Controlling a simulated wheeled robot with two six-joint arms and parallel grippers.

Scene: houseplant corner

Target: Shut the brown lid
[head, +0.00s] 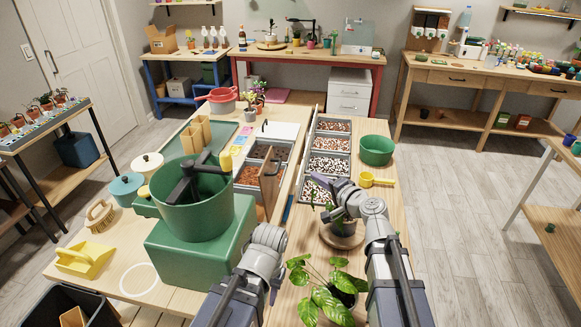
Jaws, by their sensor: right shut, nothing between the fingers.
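The brown lid (270,184) stands raised, about upright, at the right side of a grey compartment box (288,155) holding dark and orange-brown fill. Part of the box is hidden behind the lid and the green machine. My right gripper (327,213) is shut and empty, over the right bench above a potted plant, to the right of the lid and apart from it. My left arm comes up from the bottom, in front of the lid; its wrist bends down and its fingers (275,290) cannot be made out clearly.
A green machine with a bowl (192,205) stands left of the lid. Grey trays of pebbles (329,163) lie to the right, beside a green bowl (376,150) and a yellow scoop (377,179). A leafy plant (325,290) stands between my arms.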

